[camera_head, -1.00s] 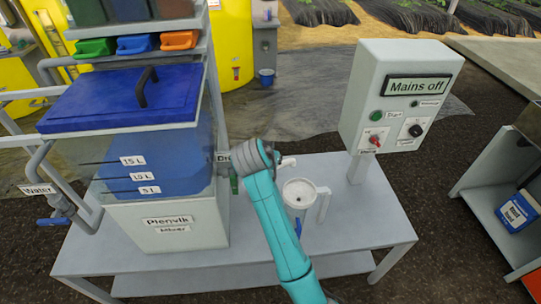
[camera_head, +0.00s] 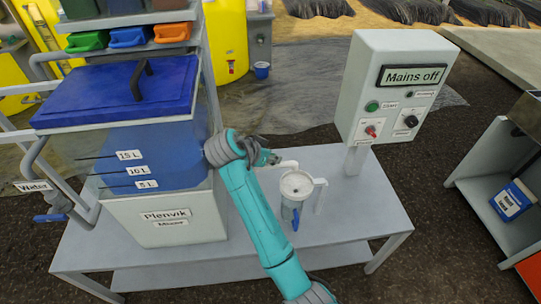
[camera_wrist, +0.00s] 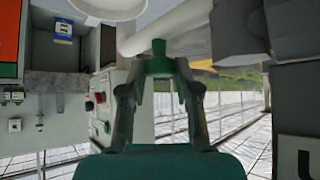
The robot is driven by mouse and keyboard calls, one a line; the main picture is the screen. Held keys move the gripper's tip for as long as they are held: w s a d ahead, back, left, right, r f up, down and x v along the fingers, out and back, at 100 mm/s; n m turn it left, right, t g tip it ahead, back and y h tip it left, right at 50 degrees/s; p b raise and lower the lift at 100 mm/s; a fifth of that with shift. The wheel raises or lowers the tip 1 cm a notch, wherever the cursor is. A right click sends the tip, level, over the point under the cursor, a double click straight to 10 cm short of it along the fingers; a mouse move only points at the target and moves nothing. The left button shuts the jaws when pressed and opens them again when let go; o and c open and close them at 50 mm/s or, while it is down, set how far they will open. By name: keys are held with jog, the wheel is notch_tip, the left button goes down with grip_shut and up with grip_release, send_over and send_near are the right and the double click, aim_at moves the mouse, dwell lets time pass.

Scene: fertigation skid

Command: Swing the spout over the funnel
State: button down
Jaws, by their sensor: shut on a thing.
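The white funnel (camera_head: 297,186) stands upright on the bench, right of the tank; part of a white rim also shows at the top of the wrist view (camera_wrist: 105,7). The pale spout (camera_head: 289,165) points right, its end near the funnel's far rim; I cannot tell if it is over the opening. In the wrist view the spout is a thick white tube (camera_wrist: 170,24). My gripper (camera_head: 266,157) is left of the funnel. In the wrist view its fingers (camera_wrist: 160,82) are shut on a green handle (camera_wrist: 158,58) by the spout. My wrist hides the spout's base.
The mixer tank (camera_head: 165,160) with a blue lid stands left on the bench (camera_head: 345,215). A control box (camera_head: 395,90) reading "Mains off" stands on a post at the back right. A white upright piece (camera_head: 320,195) is beside the funnel. The bench's front right is clear.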

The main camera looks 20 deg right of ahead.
jog(key=shift+s+f, duration=0.15)
jog(key=c, duration=0.9)
grip_release()
jog(key=shift+a, duration=0.1)
jog(key=shift+o, duration=0.2)
jog(key=v, duration=0.7)
jog(key=shift+a+r, duration=0.15)
jog(key=shift+r, duration=0.05)
